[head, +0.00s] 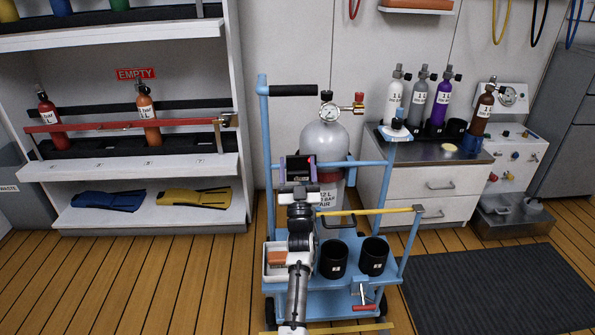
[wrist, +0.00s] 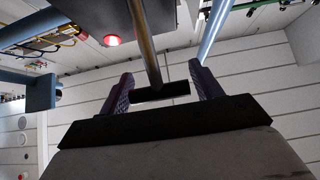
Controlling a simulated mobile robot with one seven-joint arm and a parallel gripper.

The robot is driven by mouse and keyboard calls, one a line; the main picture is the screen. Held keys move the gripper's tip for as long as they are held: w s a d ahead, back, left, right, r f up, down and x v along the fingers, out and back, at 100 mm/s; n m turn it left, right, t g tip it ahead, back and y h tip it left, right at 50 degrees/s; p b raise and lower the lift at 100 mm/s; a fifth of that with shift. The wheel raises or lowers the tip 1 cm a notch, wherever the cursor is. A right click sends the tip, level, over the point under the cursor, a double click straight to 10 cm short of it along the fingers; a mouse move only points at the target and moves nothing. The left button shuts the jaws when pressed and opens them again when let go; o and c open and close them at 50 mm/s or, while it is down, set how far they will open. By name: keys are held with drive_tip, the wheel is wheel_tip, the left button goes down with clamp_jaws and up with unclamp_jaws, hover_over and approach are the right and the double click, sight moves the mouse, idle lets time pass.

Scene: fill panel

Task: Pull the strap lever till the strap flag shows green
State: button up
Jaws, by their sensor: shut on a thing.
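My gripper (head: 298,180) is at the front of the blue trolley, before the grey gas cylinder (head: 325,140). In the wrist view its two fingers (wrist: 161,76) are shut on the ends of a short black crossbar. This bar, apparently the strap lever (wrist: 163,92), sits at the end of a brass-coloured rod (wrist: 146,45). A round red spot (wrist: 113,40) shows on a dark box (wrist: 92,18) above; it may be the strap flag. I see no green there. In the head view the gripper hides the lever.
The trolley (head: 262,130) has two black cup holders (head: 333,258), a white bin (head: 275,262) and a yellow bar (head: 365,212). A shelf (head: 140,170) stands left, a cabinet with small bottles (head: 425,185) right. A dark mat (head: 485,290) lies on clear floor.

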drive_tip(key=o, duration=1.4)
wheel_tip(320, 180, up, 20)
drive_tip(key=p, duration=0.3)
drive_tip(key=shift+p, duration=0.4)
drive_tip(key=shift+d, duration=0.1)
